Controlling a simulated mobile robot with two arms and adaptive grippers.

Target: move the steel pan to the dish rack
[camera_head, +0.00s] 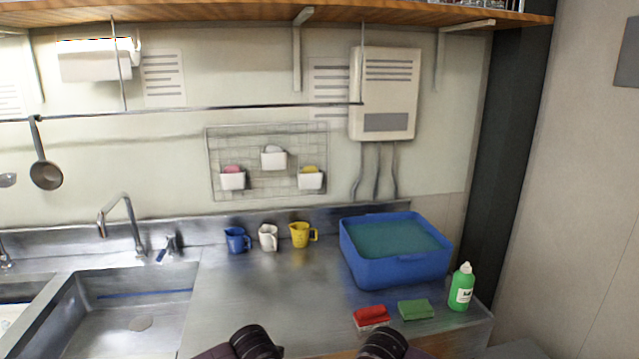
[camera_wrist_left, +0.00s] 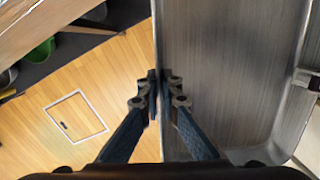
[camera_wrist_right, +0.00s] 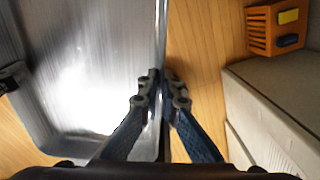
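The steel pan (camera_wrist_left: 225,75) is a wide, rectangular metal pan with raised rims; it also shows in the right wrist view (camera_wrist_right: 85,60). My left gripper (camera_wrist_left: 158,85) is shut on one side rim of it. My right gripper (camera_wrist_right: 160,88) is shut on the opposite side rim. The pan hangs between both grippers above a wooden floor. A handle shows at the far side in each wrist view. The pan and both grippers are out of the head view, where only dark parts of my arms show at the bottom edge. I see no dish rack.
A steel counter (camera_head: 265,290) holds a blue tub (camera_head: 400,268), red sponge (camera_head: 371,318), green sponge (camera_head: 416,309), green bottle (camera_head: 461,287) and three small jugs at the back. A sink (camera_head: 130,310) is at left. The right wrist view shows an orange crate (camera_wrist_right: 262,32).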

